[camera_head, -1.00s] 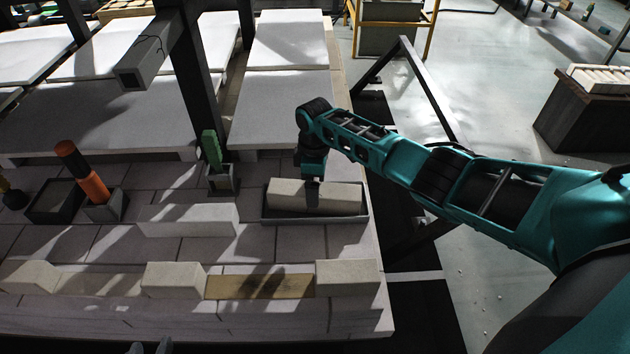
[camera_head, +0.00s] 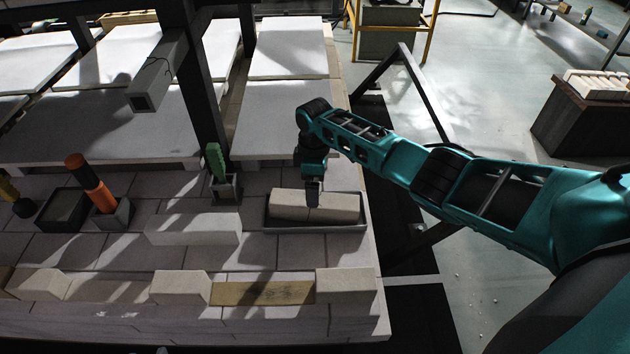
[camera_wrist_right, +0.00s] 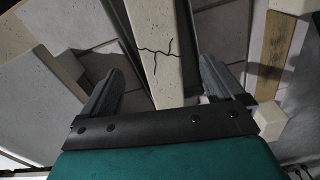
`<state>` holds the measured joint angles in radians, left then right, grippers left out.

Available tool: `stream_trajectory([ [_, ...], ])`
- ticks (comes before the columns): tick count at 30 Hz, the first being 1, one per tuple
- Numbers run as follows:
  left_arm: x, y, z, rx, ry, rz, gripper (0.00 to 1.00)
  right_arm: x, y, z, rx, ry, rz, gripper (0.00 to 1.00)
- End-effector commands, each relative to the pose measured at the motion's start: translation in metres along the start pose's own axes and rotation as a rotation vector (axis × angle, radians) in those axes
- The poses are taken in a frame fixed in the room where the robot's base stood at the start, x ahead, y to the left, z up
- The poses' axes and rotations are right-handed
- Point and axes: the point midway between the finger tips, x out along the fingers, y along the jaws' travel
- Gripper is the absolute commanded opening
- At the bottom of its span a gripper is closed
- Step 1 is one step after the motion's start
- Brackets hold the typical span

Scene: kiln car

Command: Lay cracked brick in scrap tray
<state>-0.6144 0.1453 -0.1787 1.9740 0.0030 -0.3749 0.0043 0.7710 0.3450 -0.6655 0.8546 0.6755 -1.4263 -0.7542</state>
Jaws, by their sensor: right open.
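The cracked brick (camera_head: 336,206) is pale and long. It lies lengthwise in the dark, low-walled scrap tray (camera_head: 330,228) near the right edge of the kiln car. The right wrist view shows the brick's top (camera_wrist_right: 156,30) with dark branching cracks. My right gripper (camera_head: 313,198) is over the middle of the brick, pointing down. In the wrist view its two fingers (camera_wrist_right: 160,72) are spread to either side of the brick, with gaps showing. My left gripper is not in view.
A pale block (camera_head: 193,229) lies left of the tray. In front is a row of bricks (camera_head: 180,288) with a tan strip (camera_head: 262,293). A green-handled tool (camera_head: 215,162) and an orange-handled tool (camera_head: 100,195) stand in holders. A dark post (camera_head: 199,90) rises behind.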

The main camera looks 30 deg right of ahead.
Motion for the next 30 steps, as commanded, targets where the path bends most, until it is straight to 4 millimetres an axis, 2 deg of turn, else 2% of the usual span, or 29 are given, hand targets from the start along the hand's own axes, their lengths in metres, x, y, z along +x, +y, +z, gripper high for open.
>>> stream_trajectory([
  [7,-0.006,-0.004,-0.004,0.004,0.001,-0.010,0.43,-0.011,0.000,0.000,0.000,0.000,0.000,0.95],
  [22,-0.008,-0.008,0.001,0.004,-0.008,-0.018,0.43,-0.015,0.000,0.000,0.000,0.000,0.000,0.95],
  [26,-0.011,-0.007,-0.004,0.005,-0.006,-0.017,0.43,-0.029,0.000,0.000,-0.001,0.001,0.001,0.95],
  [30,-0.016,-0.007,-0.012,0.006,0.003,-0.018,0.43,-0.058,0.001,0.000,-0.001,0.002,0.003,0.95],
])
